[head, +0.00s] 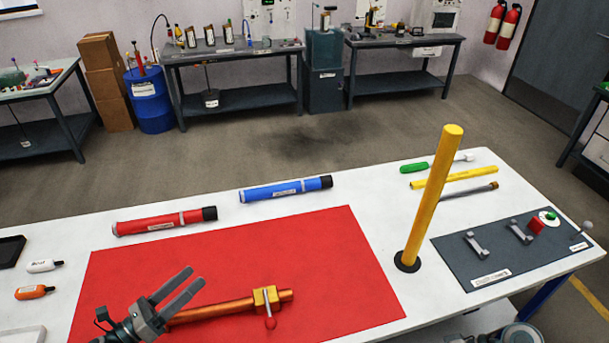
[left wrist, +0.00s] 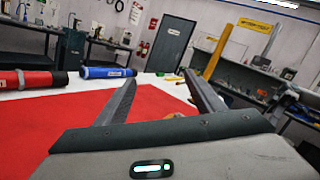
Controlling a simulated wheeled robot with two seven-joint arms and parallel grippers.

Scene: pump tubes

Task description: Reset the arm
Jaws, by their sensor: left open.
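My left gripper (head: 178,291) is open and empty, above the lower left part of the red mat (head: 330,247). In the head view its fingers point up and to the right, near the copper-coloured tube (head: 213,309). The tube has a yellow clamp (head: 265,298) with a red knob around its right part. In the left wrist view both fingers (left wrist: 165,95) are spread with nothing between them. A red tube (head: 165,221) and a blue tube (head: 286,189) lie behind the mat. My right gripper is not in view.
A yellow post (head: 434,200) stands upright right of the mat. A dark panel (head: 511,247) with grey brackets and a red block is at the right. Green, yellow and grey tools lie behind it. Two small bottles (head: 44,266) lie at the left. The mat's upper middle is clear.

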